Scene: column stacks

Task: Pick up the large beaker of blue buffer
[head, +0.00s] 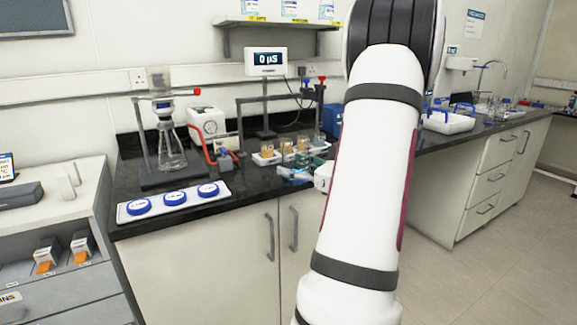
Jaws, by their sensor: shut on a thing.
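My arm crosses the middle of the head view, and the white wrist of my gripper (300,176) shows at its left edge, over the front of the dark bench. The gripper is shut on a clear vessel with blue in it, which looks like the large beaker of blue buffer (292,173). The fingers and much of the beaker are small and hard to make out. I cannot tell whether the beaker touches the bench.
Small amber-filled containers (267,153) stand just behind. A clamp stand with a flask (171,150) is at left, near a white tray with three blue discs (173,203). A meter display (266,62) rises at the back. A white tray (448,122) lies right of my arm.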

